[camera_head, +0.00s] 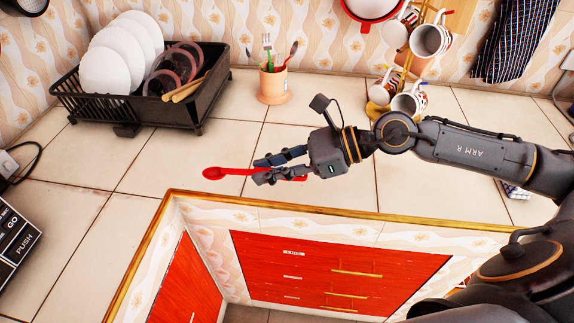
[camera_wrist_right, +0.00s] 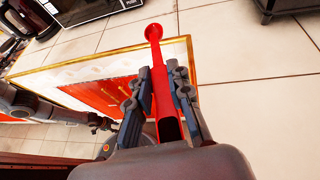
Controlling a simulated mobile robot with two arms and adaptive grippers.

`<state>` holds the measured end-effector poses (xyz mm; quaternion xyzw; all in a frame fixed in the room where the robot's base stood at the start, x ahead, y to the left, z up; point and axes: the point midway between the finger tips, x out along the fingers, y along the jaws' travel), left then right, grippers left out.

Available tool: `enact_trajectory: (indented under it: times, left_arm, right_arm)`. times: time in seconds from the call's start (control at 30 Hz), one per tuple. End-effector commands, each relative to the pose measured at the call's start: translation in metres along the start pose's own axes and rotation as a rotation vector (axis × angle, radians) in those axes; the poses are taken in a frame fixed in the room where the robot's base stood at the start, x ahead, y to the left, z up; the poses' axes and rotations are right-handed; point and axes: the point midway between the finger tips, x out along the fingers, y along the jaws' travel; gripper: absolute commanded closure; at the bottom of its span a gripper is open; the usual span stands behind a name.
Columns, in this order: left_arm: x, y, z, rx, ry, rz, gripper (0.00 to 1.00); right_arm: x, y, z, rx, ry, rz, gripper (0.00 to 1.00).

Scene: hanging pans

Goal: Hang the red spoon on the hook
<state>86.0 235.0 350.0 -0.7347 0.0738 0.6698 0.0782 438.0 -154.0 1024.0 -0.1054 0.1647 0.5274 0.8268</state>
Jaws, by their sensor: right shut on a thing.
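The red spoon (camera_head: 213,173) is held roughly level above the counter's front edge in the head view, its bowl pointing left. My right gripper (camera_head: 262,170) is shut on its handle. In the right wrist view the red spoon (camera_wrist_right: 154,33) runs out between the two fingers of the right gripper (camera_wrist_right: 160,78), bowl away from the palm. The handle's end sits close to the palm. No free hook can be made out in either view. My left gripper is out of the head view; a dark arm end (camera_wrist_right: 97,122) at left in the wrist view is too small to read.
A black dish rack (camera_head: 150,112) with plates stands at the back left. A utensil cup (camera_head: 272,85) stands behind the gripper. A gold mug stand (camera_head: 404,62) stands at the back right. A red pan (camera_head: 372,8) and a striped cloth (camera_head: 513,40) hang on the wall.

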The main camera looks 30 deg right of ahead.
Motion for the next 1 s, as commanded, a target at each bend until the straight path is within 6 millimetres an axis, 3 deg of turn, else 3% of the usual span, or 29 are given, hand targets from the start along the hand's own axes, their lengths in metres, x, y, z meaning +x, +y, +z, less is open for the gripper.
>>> enact_trajectory:
  times: [0.2, 0.63, 1.0]
  left_arm:
    - [0.000, 0.000, 0.000, 0.000, 0.000, 0.000, 0.59]
    - [-0.004, 0.000, 0.000, 0.000, 0.000, 0.000, 0.59]
    - [-0.024, 0.000, -0.002, 0.000, 0.000, 0.000, 0.59]
  right_arm:
    - [-0.015, -0.017, -0.007, 0.026, 0.000, -0.067, 1.00]
    - [-0.012, -0.025, -0.007, 0.031, -0.006, -0.071, 1.00]
    - [0.030, -0.104, -0.029, 0.033, -0.007, -0.071, 1.00]
